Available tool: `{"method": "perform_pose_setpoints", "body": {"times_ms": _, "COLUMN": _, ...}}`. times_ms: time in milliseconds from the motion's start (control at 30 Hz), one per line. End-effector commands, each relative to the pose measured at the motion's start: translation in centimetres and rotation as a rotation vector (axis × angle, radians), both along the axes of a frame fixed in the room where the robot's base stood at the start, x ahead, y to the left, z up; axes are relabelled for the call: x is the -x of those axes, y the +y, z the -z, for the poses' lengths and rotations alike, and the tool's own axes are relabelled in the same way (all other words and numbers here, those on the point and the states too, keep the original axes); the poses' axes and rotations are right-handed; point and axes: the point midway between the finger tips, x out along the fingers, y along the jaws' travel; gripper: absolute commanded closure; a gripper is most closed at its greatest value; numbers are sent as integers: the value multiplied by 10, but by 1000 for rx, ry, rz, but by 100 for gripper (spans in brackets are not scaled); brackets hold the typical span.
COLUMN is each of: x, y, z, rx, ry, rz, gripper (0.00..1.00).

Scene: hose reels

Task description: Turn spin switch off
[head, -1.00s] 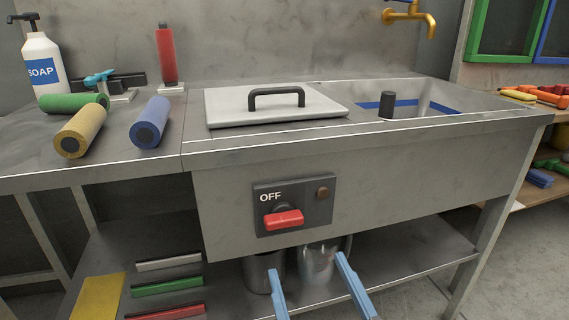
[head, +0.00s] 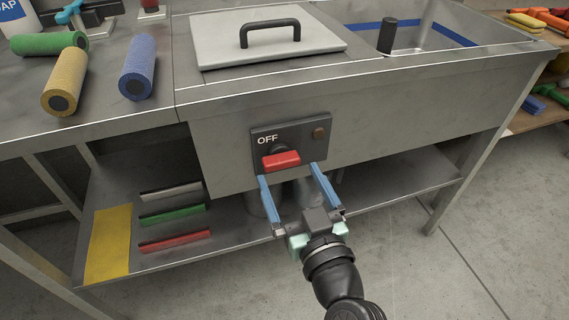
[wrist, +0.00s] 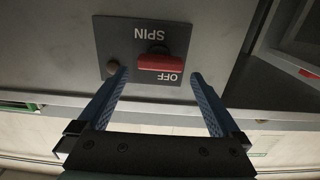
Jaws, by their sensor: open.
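The spin switch is a red knob handle (head: 281,160) on a dark panel (head: 292,131) on the front of the metal sink unit. The handle lies roughly level, under the word OFF. In the wrist view the red handle (wrist: 164,62) appears upside down, with the SPIN and OFF labels near it. My gripper (head: 290,171) is open and empty, its blue fingers pointing at the panel just below and in front of the handle. In the wrist view the gripper (wrist: 158,74) has a fingertip toward either side of the handle, and no contact is clear.
A round brown button (head: 319,133) is on the panel's right. A lidded basin (head: 330,45) is above. A lower shelf (head: 400,180) holds metal containers partly hidden behind my fingers. Rollers (head: 138,60) lie on the counter at left. Floor in front is clear.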

Motion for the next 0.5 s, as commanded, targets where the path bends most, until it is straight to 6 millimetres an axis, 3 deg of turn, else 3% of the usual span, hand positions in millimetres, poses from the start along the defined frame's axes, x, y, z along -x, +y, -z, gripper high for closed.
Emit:
{"method": "perform_pose_setpoints", "body": {"times_ms": 200, "x": -29, "y": 10, "z": 0, "rx": 0, "ry": -1, "rz": -1, "gripper": 0}}
{"method": "perform_pose_setpoints", "body": {"times_ms": 500, "x": -37, "y": 12, "z": 0, "rx": -1, "ry": 0, "rz": 0, "gripper": 0}}
